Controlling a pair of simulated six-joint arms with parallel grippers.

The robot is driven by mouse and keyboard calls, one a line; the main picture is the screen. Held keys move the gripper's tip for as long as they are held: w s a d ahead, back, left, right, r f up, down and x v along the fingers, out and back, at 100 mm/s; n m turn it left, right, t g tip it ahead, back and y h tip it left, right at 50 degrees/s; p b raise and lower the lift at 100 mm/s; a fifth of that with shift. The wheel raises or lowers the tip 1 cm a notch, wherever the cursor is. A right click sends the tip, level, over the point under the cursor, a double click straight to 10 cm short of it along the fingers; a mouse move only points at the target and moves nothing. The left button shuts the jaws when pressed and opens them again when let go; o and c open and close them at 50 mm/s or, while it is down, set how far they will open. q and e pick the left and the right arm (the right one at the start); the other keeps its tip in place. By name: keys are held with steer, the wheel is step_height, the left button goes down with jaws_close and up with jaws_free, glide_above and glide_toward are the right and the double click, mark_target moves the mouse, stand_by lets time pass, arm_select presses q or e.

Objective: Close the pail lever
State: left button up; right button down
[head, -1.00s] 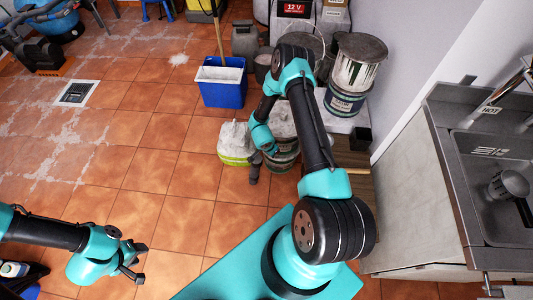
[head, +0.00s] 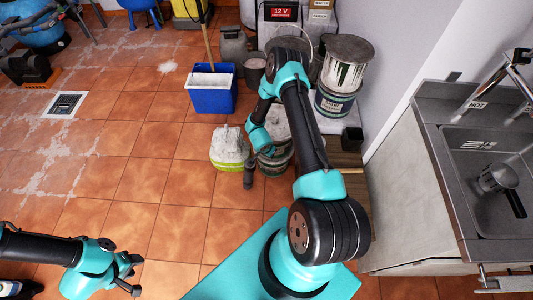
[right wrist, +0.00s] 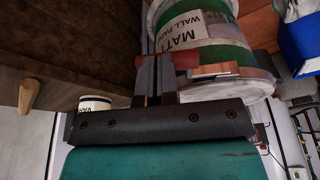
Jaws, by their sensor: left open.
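A pail with a green band and a white "MATT WALL PAINT" label (right wrist: 190,32) fills the upper middle of the right wrist view. In the head view a grey-lidded tin (head: 275,165), apparently this pail, stands partly hidden behind my right arm. My right gripper (right wrist: 157,78) has its fingers close together at the pail's side, with no object clearly between them. A red piece (right wrist: 187,61) shows beside the fingertips; I cannot tell whether it is the lever or touches them. The right gripper (head: 249,178) points down left of the tin. My left gripper (head: 135,275) is open and empty, low at left.
A lime-green tub (head: 228,162) stands just left of the tin. A blue bucket (head: 212,97) with a mop is behind it. More tins (head: 338,103) are stacked at the back right, and a sink (head: 490,215) is at right. Tiled floor at left centre is free.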

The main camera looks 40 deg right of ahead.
steer(key=shift+a, duration=0.1)
steer(key=s+a+r, duration=0.1)
steer(key=a+r, duration=0.5)
steer(key=r, duration=0.4)
steer(key=shift+s+a+r, duration=0.2)
steer(key=shift+s+r, duration=0.05)
steer(key=shift+s, duration=0.05)
steer(key=shift+w+a+m, duration=0.15)
steer(key=shift+a+m, duration=0.35)
steer(key=shift+a, duration=0.3)
